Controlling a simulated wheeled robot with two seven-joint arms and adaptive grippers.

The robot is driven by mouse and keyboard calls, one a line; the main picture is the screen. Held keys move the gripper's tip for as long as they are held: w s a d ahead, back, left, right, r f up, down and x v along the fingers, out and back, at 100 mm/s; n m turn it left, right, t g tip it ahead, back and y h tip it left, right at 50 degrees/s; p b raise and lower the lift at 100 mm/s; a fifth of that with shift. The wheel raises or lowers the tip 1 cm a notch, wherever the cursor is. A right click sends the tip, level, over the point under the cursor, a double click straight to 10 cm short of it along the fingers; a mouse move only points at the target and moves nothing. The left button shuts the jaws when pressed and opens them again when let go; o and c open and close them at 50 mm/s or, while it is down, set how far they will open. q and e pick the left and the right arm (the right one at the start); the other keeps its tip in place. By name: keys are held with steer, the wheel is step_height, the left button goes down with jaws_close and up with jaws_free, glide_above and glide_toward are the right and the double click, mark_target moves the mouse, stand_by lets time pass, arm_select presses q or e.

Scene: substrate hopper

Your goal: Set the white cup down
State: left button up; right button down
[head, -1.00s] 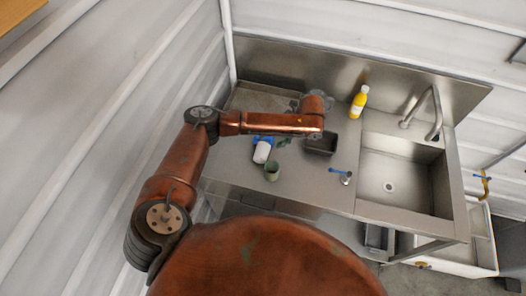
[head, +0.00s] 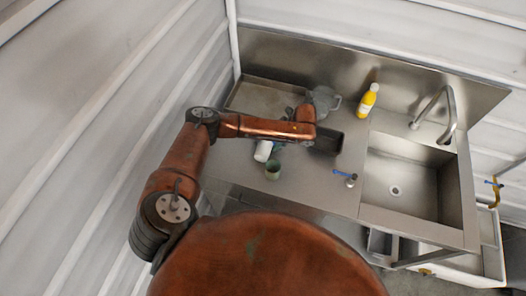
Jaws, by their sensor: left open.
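A white object (head: 263,151), likely the white cup, is on the steel counter (head: 235,172). My left forearm passes over its upper end and hides part of it, so I cannot tell whether it stands or lies. My left gripper (head: 290,112) is mostly hidden behind its own wrist, at the back of the counter beyond the white object. It is open and looks apart from the white object. A grey-green cup (head: 272,170) stands just in front of the white object. My right gripper is not in view.
A dark box (head: 327,143) and a clear grey jug (head: 325,100) are close to my wrist. A yellow bottle (head: 367,101) stands at the back. A blue-handled tool (head: 346,176) is left of the sink (head: 402,185) and faucet (head: 449,110). The front-middle counter is clear.

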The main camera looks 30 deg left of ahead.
arm_select(q)
steer(key=shift+s+a+f, duration=0.1)
steer(key=shift+a+f, duration=0.2)
steer(key=shift+f, duration=0.3)
steer(key=shift+c, duration=0.4)
steer(key=c, duration=1)
steer(key=shift+o, duration=0.2)
steer(key=shift+r, duration=0.1)
